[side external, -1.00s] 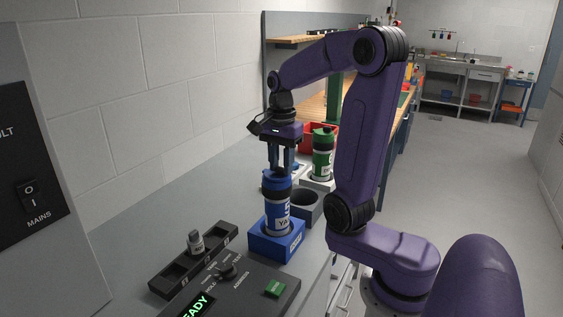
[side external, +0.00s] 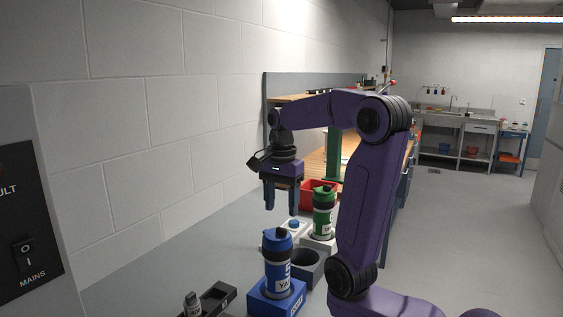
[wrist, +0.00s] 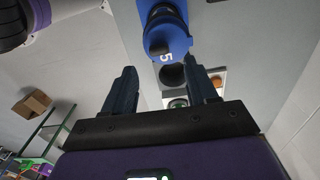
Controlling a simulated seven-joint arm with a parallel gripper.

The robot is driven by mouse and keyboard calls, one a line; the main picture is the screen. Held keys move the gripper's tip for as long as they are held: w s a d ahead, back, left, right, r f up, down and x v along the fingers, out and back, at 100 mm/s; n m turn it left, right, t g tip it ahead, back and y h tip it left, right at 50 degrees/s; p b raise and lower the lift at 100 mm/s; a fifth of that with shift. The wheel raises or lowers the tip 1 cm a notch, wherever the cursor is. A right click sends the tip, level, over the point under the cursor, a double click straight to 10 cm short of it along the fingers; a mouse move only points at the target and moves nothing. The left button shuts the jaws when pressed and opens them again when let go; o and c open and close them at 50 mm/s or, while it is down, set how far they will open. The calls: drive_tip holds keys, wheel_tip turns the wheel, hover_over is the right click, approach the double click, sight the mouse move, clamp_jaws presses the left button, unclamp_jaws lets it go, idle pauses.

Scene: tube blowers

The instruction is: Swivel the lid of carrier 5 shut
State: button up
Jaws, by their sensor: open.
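Carrier 5 (side external: 277,268) is a blue canister with a pale label band, standing upright in a blue holder (side external: 262,300). Its blue lid (side external: 277,241) has a dark piece at the top; I cannot tell how far the lid is swivelled. In the wrist view, carrier 5 (wrist: 166,36) shows at the top with a white 5 on blue. My gripper (side external: 283,208) is open and empty, pointing down, above the carrier and apart from it. Its two fingers also show spread in the wrist view (wrist: 160,72).
A red bin (side external: 313,192) is farther back. Bare bench lies along the wall.

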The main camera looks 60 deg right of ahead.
sight(279, 228)
wheel_tip(279, 228, up, 12)
idle(0.5)
idle(0.4)
drive_tip(key=a+f+n, duration=1.1)
drive_tip(key=a+n, duration=0.1)
drive_tip(key=n, duration=0.3)
drive_tip(key=s+a+f+n, duration=0.2)
drive_tip(key=s+f+n, duration=0.4)
drive_tip(key=s+n, duration=0.2)
drive_tip(key=s+a+f+n, duration=0.3)
drive_tip(key=s+f+n, duration=0.2)
drive_tip(key=s+n, duration=0.2)
drive_tip(key=shift+s+a+f+n, duration=0.25)
drive_tip(key=shift+s+f+n, duration=0.15)
drive_tip(key=shift+s, duration=0.8)
drive_tip(key=shift+o, duration=0.2)
drive_tip(key=shift+r, duration=0.1)
